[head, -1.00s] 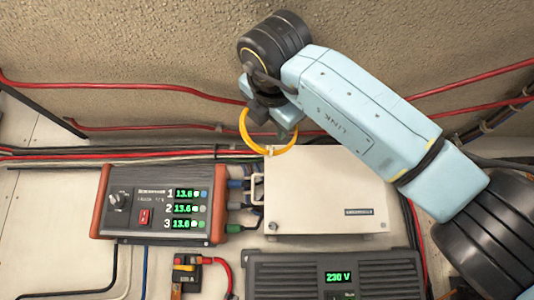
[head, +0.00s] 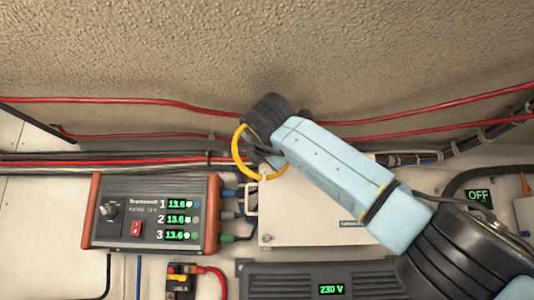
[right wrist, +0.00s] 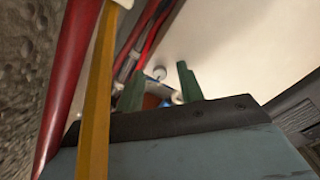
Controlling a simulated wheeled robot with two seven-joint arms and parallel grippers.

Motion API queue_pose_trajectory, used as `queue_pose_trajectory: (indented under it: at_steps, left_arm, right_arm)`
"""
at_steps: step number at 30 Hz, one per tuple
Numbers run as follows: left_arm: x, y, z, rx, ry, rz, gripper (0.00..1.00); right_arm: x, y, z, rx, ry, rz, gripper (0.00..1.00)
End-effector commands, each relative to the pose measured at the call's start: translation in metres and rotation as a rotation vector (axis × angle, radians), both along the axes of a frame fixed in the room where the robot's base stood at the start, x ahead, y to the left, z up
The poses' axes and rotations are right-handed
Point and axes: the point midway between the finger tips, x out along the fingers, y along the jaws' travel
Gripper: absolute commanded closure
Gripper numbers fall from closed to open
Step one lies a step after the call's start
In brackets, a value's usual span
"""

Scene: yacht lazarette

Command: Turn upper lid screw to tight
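The white box (head: 310,212) with the lid is on the wall panel at the centre of the head view. My right arm reaches across its upper part from the right, with the wrist at its upper left corner. In the right wrist view my right gripper (right wrist: 160,69) has its two green fingers apart. A small round grey screw head (right wrist: 159,73) shows between the fingertips against the pale surface, apparently not gripped. In the head view the upper lid screw is hidden behind my wrist; a lower screw (head: 266,239) shows at the box's lower left. My left gripper is out of view.
A yellow loop (head: 236,160) hangs beside my wrist and crosses the wrist view close up. Red cables (head: 150,102) run above the box. A charger with green readouts (head: 150,213) stands left, a 230 V unit (head: 290,283) below.

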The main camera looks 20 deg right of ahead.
Motion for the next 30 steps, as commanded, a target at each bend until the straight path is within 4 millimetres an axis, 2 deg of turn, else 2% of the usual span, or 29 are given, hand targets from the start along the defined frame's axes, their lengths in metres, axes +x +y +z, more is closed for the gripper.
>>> queue_pose_trajectory:
  at_steps: [4,12,23,30]
  left_arm:
    - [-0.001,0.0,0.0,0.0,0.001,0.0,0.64]
    - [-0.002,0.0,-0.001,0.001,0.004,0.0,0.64]
    - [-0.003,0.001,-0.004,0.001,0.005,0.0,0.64]
    - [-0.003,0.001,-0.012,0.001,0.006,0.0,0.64]
  right_arm:
    - [0.0,0.0,0.0,0.0,0.0,0.0,0.65]
    - [0.0,0.0,0.0,0.0,0.0,0.0,1.0]
    - [-0.001,0.001,0.0,0.037,-0.011,0.001,1.0]
    - [-0.001,0.0,-0.001,0.17,-0.051,0.0,1.0]
